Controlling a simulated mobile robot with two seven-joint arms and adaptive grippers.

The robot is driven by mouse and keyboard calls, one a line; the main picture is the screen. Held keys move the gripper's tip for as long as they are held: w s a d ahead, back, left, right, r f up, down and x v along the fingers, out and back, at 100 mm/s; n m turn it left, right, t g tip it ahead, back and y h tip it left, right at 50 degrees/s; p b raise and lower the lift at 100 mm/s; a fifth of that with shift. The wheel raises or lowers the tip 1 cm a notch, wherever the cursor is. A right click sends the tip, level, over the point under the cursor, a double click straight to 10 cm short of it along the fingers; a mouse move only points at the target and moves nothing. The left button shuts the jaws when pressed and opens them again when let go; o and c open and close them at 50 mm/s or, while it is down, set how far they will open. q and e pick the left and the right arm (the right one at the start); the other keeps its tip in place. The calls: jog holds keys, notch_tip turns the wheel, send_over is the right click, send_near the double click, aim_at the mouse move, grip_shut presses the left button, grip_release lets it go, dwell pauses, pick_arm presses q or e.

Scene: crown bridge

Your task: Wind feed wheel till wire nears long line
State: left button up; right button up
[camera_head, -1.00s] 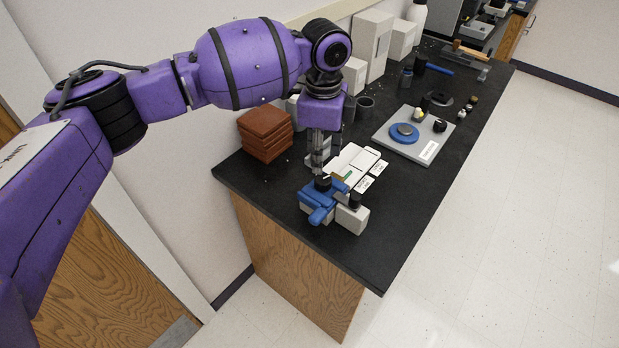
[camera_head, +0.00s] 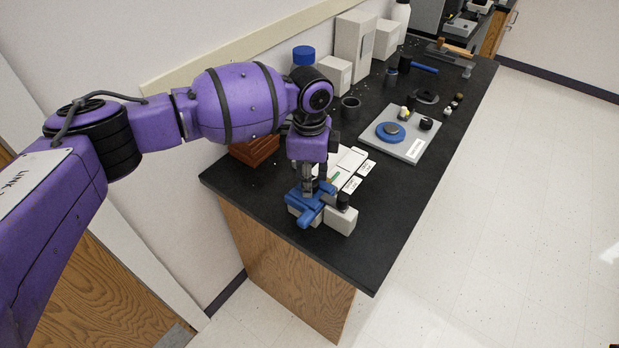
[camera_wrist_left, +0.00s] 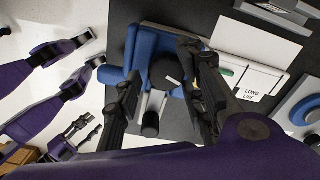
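A small blue and grey device (camera_head: 322,217) stands near the front end of the black bench. My left gripper (camera_head: 309,190) is lowered over it. In the left wrist view, the left gripper's fingers (camera_wrist_left: 163,95) are spread on either side of a round black wheel (camera_wrist_left: 166,70) with a white mark. Contact cannot be told. A second black knob (camera_head: 343,201) sits on the grey block. A white card marked LONG LINE (camera_wrist_left: 252,93) lies beside the device. No wire can be made out. My right gripper (camera_wrist_left: 78,130) shows small at the wrist view's left.
Brown blocks (camera_head: 254,150) are stacked behind my left gripper. A grey board (camera_head: 412,141) with a blue disc (camera_head: 390,131) lies farther along the bench. White boxes (camera_head: 354,47) stand by the wall. The bench's front right edge is clear.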

pick_arm(q)
jog(key=shift+f, duration=0.1)
grip_shut()
